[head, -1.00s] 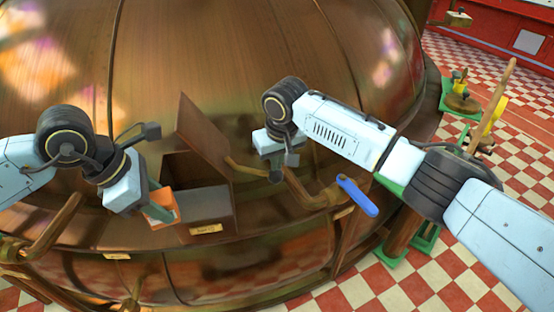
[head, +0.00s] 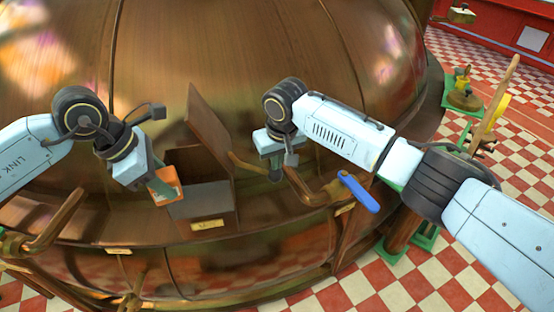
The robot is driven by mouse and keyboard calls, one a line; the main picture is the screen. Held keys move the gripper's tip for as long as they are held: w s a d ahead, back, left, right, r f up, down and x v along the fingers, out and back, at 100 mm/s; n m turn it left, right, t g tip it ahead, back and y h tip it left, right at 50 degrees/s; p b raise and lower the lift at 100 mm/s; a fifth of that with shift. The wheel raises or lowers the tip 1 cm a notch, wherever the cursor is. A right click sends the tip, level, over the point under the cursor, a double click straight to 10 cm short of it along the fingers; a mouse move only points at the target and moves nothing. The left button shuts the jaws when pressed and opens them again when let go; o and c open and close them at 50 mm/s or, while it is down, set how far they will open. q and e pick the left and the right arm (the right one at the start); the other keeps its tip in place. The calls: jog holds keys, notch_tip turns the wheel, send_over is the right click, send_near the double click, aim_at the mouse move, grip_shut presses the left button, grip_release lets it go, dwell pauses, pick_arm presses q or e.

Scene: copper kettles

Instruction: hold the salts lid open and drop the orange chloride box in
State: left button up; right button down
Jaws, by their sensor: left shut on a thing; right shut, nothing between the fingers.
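The orange chloride box (head: 166,187) is held in my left gripper (head: 156,179), which is shut on it. The bin's lid (head: 208,130) stands raised at the back, tilted open. My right gripper (head: 275,172) is shut and empty, to the right of the lid, near a brown rod that reaches toward the lid. I cannot tell whether it touches that rod.
The large copper kettle (head: 230,60) fills the space behind. A pipe with a blue handle (head: 359,193) is to the right of the bin. Another copper pipe (head: 58,222) is at left. Green-based stands (head: 465,98) stand on the checkered floor at right.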

pick_arm(q)
jog(key=w+a, duration=0.1)
jog(key=w, duration=1.3)
jog(key=shift+w+a+f, duration=0.15)
jog(key=shift+w+a, duration=0.1)
jog(key=shift+a, duration=0.1)
dwell(0.3)
jog(key=o, duration=1.3)
jog(key=shift+o, duration=0.3)
jog(key=o, duration=0.5)
jog(key=shift+c, duration=0.2)
jog(key=shift+s, duration=0.1)
jog(key=s+d+r, duration=0.2)
jog(key=s+r, duration=0.1)
jog(key=s, duration=1.6)
jog(key=shift+s+d, duration=0.2)
jog(key=shift+s, duration=0.2)
